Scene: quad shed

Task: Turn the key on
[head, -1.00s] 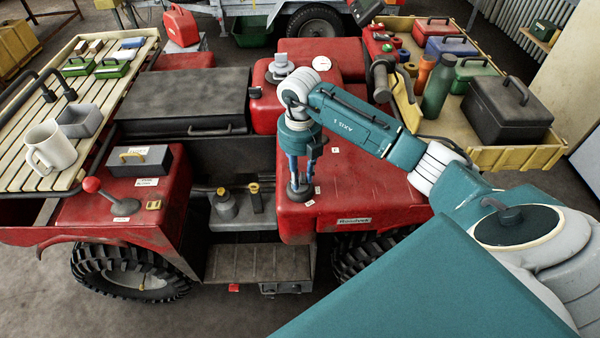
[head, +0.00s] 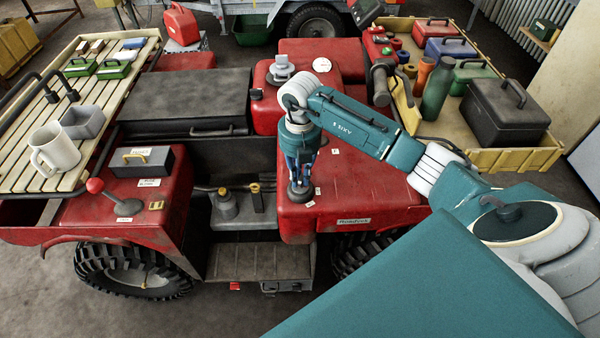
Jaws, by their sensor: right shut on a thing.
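My right gripper (head: 301,178) points straight down over the red body panel (head: 370,195) of the quad. Its blue fingers are shut on the key, which they mostly hide. Below the fingertips a dark round key switch base (head: 300,192) sits on the panel, near its left edge. Small white labels (head: 317,190) stand around it; their text is too small to read. I cannot tell the key's exact angle. My left gripper is not in view.
A red-knobbed lever (head: 112,195) and a grey box (head: 140,161) stand on the left fender. A slatted rack (head: 30,130) with a white mug (head: 54,148) is at left. A yellow tray (head: 515,158) with a black case (head: 505,110) and bottles is at right.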

